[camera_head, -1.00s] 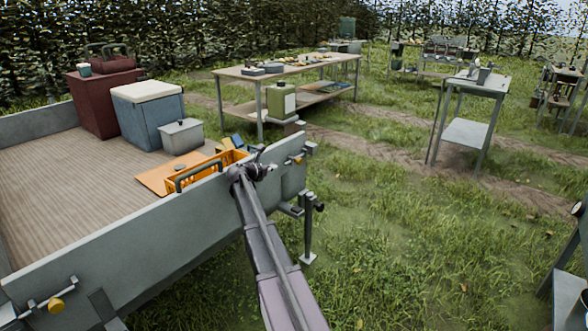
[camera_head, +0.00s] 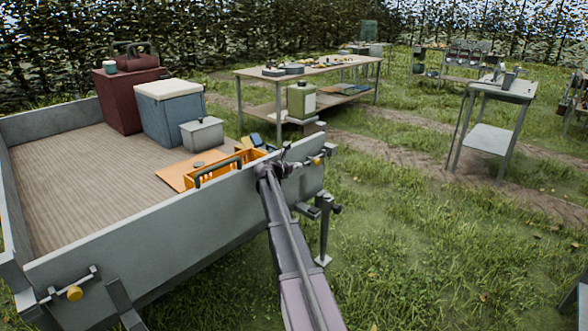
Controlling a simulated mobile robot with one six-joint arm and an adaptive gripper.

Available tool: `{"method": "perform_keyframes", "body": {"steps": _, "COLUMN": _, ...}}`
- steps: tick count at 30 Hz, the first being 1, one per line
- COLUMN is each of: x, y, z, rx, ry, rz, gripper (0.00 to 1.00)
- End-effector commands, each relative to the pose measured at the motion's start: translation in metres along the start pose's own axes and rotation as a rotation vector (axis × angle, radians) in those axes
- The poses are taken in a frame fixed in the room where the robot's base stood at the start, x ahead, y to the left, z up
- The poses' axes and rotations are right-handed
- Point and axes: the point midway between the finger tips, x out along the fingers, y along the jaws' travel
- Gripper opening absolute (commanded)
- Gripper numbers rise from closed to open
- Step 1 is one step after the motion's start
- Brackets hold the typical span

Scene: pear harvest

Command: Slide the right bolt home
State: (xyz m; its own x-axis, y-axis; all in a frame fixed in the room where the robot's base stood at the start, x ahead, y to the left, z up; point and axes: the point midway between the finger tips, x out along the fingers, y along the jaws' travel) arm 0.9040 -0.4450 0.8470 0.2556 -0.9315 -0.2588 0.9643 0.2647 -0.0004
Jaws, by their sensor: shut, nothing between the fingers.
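The right bolt (camera_head: 316,161) is a grey rod with an orange-yellow knob at the right end of the trailer's grey tailgate (camera_head: 160,228). My gripper (camera_head: 288,168) is shut and empty at the tailgate's top edge, just left of the knob. It covers part of the bolt's left side, and I cannot tell whether it touches the rod. The left bolt (camera_head: 75,293), with a like knob, is at the tailgate's lower left end. How far the right bolt sits in its catch is too small to tell.
An orange crate (camera_head: 232,170) stands on the trailer bed just behind the tailgate, near my arm. A grey box (camera_head: 202,133), a blue cooler (camera_head: 170,112) and a red box (camera_head: 118,100) stand further back. Grass lies open to the right, before a small table (camera_head: 490,139).

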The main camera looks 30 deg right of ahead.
Motion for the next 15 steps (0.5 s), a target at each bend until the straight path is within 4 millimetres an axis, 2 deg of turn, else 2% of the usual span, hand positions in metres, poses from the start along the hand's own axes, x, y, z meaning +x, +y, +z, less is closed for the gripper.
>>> {"method": "perform_keyframes", "body": {"steps": 3, "x": 0.02, "y": 0.002, "z": -0.002, "rx": 0.001, "ry": 0.0, "rz": -0.001, "gripper": 0.0}}
{"method": "perform_keyframes", "body": {"steps": 15, "x": 0.08, "y": 0.002, "z": -0.002, "rx": 0.0, "ry": 0.001, "rz": 0.0, "gripper": 0.0}}
